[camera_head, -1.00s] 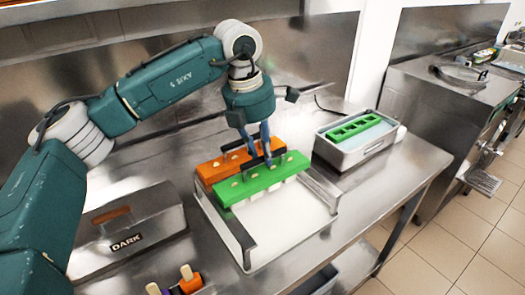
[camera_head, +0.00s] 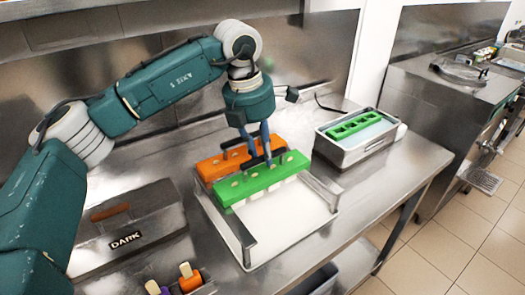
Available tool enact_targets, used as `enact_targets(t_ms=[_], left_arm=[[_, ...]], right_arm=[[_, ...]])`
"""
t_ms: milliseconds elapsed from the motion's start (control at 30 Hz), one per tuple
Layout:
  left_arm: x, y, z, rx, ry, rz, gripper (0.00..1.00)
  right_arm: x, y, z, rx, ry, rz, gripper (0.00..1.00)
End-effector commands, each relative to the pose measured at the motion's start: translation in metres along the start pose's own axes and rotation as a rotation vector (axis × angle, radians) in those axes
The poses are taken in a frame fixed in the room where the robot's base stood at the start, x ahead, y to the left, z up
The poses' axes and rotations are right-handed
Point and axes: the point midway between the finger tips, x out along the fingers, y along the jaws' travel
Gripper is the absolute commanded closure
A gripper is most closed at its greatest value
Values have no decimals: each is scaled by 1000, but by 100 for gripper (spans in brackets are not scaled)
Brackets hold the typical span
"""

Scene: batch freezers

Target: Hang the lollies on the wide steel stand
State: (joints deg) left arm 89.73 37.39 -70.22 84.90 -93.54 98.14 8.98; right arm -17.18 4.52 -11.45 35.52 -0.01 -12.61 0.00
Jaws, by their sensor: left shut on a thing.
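A green lolly holder (camera_head: 237,188) with several pale stick ends on top lies across the wide steel stand (camera_head: 246,246), over its white tray (camera_head: 290,212). White lollies hang below its front edge. My left gripper (camera_head: 267,159) is shut on the holder's dark handle from above. Whether the holder rests fully on the rails cannot be told. An orange lolly holder (camera_head: 213,168) lies right behind it, across the back of the stand. My right gripper is not in view.
A grey bin (camera_head: 342,154) with a green holder (camera_head: 353,126) stands to the right. A steel box marked DARK (camera_head: 155,215) stands to the left. Orange and purple lollies (camera_head: 190,279) show at the bottom edge. The front of the stand is clear.

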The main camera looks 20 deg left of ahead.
Motion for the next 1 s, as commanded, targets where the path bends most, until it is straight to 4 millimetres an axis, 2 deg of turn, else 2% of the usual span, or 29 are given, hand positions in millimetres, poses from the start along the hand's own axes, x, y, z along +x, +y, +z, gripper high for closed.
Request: enact_targets(t_ms=[233, 267, 367, 733, 867, 1000], left_arm=[[-1, 0, 1, 1, -2, 0, 100], [-1, 0, 1, 1, -2, 0, 79], [-1, 0, 1, 1, -2, 0, 59], [-4, 0, 0, 0, -1, 1, 59], [-22, 0, 1, 1, -2, 1, 59], [-53, 0, 1, 1, -5, 2, 59]], right_arm=[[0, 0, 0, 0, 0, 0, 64], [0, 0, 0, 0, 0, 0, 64], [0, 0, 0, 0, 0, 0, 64], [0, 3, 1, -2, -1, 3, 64], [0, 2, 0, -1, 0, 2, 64], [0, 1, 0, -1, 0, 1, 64]])
